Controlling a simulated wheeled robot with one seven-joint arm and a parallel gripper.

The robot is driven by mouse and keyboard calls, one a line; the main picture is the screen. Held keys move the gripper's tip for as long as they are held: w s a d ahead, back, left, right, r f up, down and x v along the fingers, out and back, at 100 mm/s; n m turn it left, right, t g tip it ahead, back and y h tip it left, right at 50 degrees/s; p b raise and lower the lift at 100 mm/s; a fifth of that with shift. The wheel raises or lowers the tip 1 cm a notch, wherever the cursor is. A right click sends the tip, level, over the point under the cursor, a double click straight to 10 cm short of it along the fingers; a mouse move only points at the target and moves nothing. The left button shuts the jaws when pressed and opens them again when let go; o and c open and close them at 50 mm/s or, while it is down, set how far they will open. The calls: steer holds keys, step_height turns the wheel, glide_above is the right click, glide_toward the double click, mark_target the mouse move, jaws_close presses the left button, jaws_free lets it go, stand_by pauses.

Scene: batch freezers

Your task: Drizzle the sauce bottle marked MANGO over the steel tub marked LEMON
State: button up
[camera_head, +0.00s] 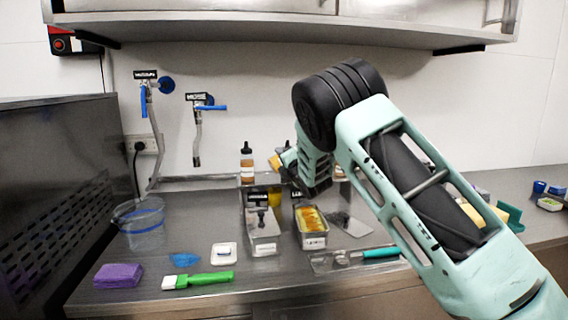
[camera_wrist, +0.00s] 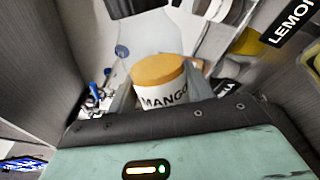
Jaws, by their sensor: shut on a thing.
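My gripper (camera_head: 296,172) is shut on the sauce bottle marked MANGO and holds it in the air above the back of the counter. In the wrist view the MANGO bottle (camera_wrist: 165,92) shows its white label and an orange end between the fingers. In the head view only its orange end (camera_head: 277,161) shows, left of the gripper; the rest is mostly hidden. A black LEMON sign (camera_wrist: 291,22) shows at the upper right of the wrist view. A steel tub with yellow contents (camera_head: 314,242) stands below and slightly right of the gripper; its front label is too small to read.
Another steel tub (camera_head: 264,247) with a dark scoop stands left of it. An orange-brown bottle (camera_head: 247,163) stands behind. A clear bucket (camera_head: 140,225), purple sponge (camera_head: 119,275), green-handled brush (camera_head: 205,279) and white dish (camera_head: 224,253) occupy the left. A shelf (camera_head: 290,30) overhangs.

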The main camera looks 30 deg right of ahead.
steer(key=shift+a+r+n+b, duration=0.1)
steer(key=shift+r+n+b, duration=0.45)
steer(key=shift+n, duration=0.45)
steer(key=shift+r+n+b, duration=0.65)
steer(key=shift+r+n, duration=0.1)
steer(key=shift+n, duration=0.55)
steer(key=shift+n+b, duration=0.3)
steer(key=shift+r+n+b, duration=0.15)
steer(key=shift+n+b, duration=0.5)
steer(key=shift+n, duration=0.15)
steer(key=shift+r+n+b, duration=0.15)
steer(key=shift+n+b, duration=0.45)
steer(key=shift+n, duration=0.2)
steer(key=shift+r+n+b, duration=0.25)
steer(key=shift+n+b, duration=0.65)
steer(key=shift+n, duration=0.15)
steer(key=shift+r+n+b, duration=0.25)
steer(key=shift+n+b, duration=0.6)
steer(key=shift+n, duration=0.2)
steer(key=shift+r, duration=0.15)
